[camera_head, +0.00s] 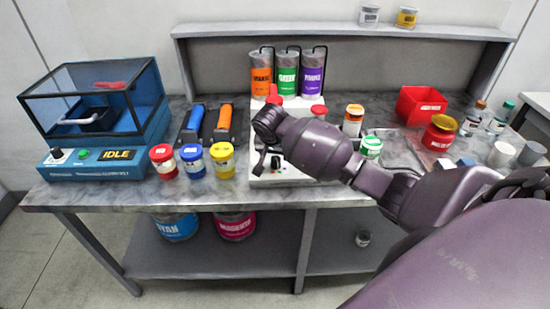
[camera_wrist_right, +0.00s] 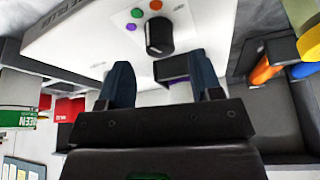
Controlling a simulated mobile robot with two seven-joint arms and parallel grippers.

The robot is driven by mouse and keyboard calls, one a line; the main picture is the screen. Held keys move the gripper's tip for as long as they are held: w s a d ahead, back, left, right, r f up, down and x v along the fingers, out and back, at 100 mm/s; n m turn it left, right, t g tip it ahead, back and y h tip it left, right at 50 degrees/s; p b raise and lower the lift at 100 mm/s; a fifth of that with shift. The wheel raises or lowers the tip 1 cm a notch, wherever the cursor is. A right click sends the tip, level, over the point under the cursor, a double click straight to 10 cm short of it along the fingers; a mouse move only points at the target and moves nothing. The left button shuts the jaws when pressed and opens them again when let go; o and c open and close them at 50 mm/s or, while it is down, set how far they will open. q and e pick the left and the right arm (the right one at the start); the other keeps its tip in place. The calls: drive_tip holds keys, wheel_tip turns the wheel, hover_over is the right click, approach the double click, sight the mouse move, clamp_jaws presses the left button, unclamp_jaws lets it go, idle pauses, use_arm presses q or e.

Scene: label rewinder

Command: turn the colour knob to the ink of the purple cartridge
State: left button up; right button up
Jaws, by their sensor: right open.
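The purple cartridge (camera_head: 312,75) stands at the right end of a row on the white machine (camera_head: 295,178), beside the green cartridge (camera_head: 287,76) and the orange cartridge (camera_head: 261,76). The black colour knob (camera_wrist_right: 159,36) is on the machine's front panel, with a purple dot (camera_wrist_right: 130,27), a green dot (camera_wrist_right: 137,13) and an orange dot (camera_wrist_right: 155,4) around it. I cannot tell which dot it points to. My right gripper (camera_wrist_right: 164,80) is open in front of the knob, its fingers apart and not around it. In the head view the right wrist partly covers the machine. My left gripper is not in view.
Jars with red, blue and yellow lids (camera_head: 193,160) stand left of the machine. A blue machine marked IDLE (camera_head: 100,155) is further left. A red bin (camera_head: 420,103) and a red jar (camera_head: 439,133) stand to the right, near my right arm.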

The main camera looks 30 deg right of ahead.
sight(276, 158)
drive_tip(key=shift+x, duration=2.1)
drive_tip(key=c, duration=0.9)
